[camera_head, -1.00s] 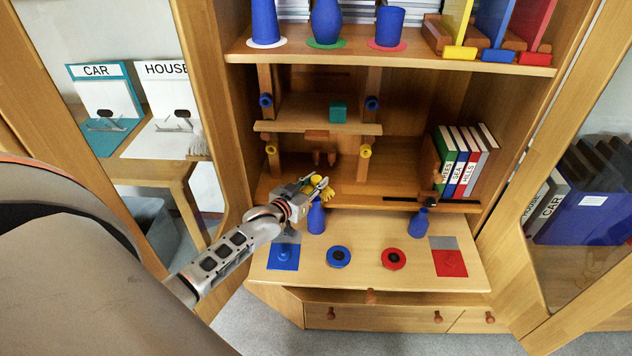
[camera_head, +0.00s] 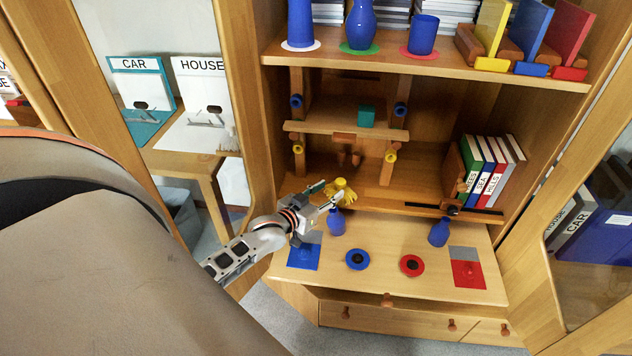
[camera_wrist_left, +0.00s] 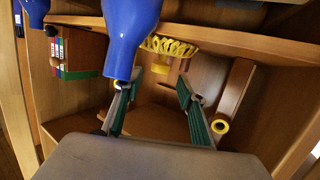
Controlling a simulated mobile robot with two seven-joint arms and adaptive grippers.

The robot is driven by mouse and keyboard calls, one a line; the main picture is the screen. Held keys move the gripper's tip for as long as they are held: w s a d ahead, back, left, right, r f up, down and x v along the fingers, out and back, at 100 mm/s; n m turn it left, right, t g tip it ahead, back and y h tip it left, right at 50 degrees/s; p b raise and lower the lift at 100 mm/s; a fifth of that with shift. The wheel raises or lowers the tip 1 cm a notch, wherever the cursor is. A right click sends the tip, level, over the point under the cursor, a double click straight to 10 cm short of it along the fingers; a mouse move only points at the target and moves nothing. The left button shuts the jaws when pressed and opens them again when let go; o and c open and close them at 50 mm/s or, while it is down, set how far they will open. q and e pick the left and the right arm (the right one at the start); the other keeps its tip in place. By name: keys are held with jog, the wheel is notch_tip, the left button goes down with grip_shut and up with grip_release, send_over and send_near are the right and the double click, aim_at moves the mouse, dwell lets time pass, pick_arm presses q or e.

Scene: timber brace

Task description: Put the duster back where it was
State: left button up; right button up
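The yellow fringed duster (camera_head: 343,193) stands at the front edge of the cabinet floor, just behind the left blue bottle (camera_head: 336,222). My left gripper (camera_head: 327,194) is open and empty, to the left of the duster and close to it. In the left wrist view the duster (camera_wrist_left: 170,46) shows past the spread fingers (camera_wrist_left: 160,82), apart from them, with its knob towards the fingers. The blue bottle (camera_wrist_left: 128,35) there is close to one finger and hides part of the view. My right gripper is not in view.
A second blue bottle (camera_head: 439,232) stands on the fold-down board, with a blue disc (camera_head: 357,260), red disc (camera_head: 411,265), blue square (camera_head: 304,257) and red-grey card (camera_head: 468,270). Books (camera_head: 490,170) stand at the right.

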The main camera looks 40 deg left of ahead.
pick_arm(q)
jog(key=s+d+f+m+g, duration=0.1)
jog(key=s+d+f, duration=0.1)
jog(key=s+d, duration=0.2)
jog(key=s+d+f+m+h, duration=0.1)
jog(key=s+d+f, duration=0.1)
jog(key=s+d, duration=0.2)
jog(key=s+d+f+g+h, duration=0.1)
jog(key=s+d, duration=0.3)
jog(key=s, duration=0.5)
jog(key=shift+s+d+f+m+g+p, duration=0.1)
jog(key=shift+d+f+m+g+p, duration=0.25)
jog(key=shift+f, duration=0.45)
jog(key=s+d+f+m+g+h, duration=0.1)
jog(key=s+d+f+m+g, duration=0.1)
jog(key=s+d, duration=0.7)
jog(key=shift+s+d+f, duration=0.15)
jog(key=shift+s, duration=0.6)
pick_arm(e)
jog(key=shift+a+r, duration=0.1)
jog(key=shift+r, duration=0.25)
